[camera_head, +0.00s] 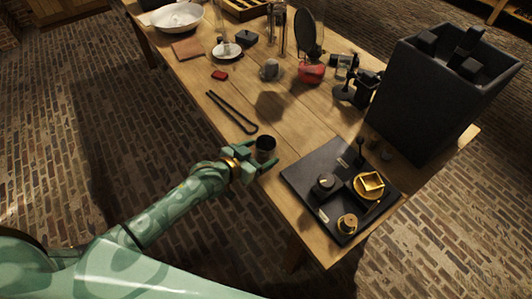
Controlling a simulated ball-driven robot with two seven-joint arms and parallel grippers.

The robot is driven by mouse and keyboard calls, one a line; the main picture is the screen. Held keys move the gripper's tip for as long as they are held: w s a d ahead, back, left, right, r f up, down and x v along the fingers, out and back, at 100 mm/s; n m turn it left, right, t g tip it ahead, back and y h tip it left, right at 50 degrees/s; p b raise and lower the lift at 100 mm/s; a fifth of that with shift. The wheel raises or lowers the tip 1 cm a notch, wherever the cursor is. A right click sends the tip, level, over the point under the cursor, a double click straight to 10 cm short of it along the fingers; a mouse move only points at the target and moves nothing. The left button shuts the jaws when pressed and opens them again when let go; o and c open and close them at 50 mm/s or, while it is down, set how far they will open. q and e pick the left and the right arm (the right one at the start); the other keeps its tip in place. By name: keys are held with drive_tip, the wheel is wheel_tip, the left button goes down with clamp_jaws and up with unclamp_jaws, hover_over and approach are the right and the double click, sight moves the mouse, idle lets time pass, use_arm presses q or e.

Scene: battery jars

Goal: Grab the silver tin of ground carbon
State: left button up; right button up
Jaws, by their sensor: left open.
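A small dark grey metallic cylinder (265,146), which looks like the tin, stands upright near the table's front-left edge. Its top looks dark, and I cannot read a label or see its contents. My left gripper (262,160) is open right at the tin, with its green fingers low around its near side. Part of the tin's lower body is hidden by the fingers, and I cannot tell whether they touch it. My right gripper is not in view.
A black tray (300,175) with brass pieces lies right of the tin. Black tongs (232,112) lie behind it. A grey mug (270,70), a red object (311,73) and a large dark bin (425,105) stand farther back. The wood between tongs and tray is mostly clear.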

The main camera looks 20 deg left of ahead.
use_arm(q)
drive_tip(key=x, duration=0.2)
drive_tip(key=b+x, duration=0.1)
drive_tip(key=x, duration=0.1)
drive_tip(key=shift+d+f+b, duration=0.15)
drive_tip(key=shift+f+b, duration=0.15)
drive_tip(key=shift+f, duration=0.2)
drive_tip(key=shift+r, duration=0.15)
drive_tip(key=c, duration=1)
drive_tip(key=shift+c, duration=0.5)
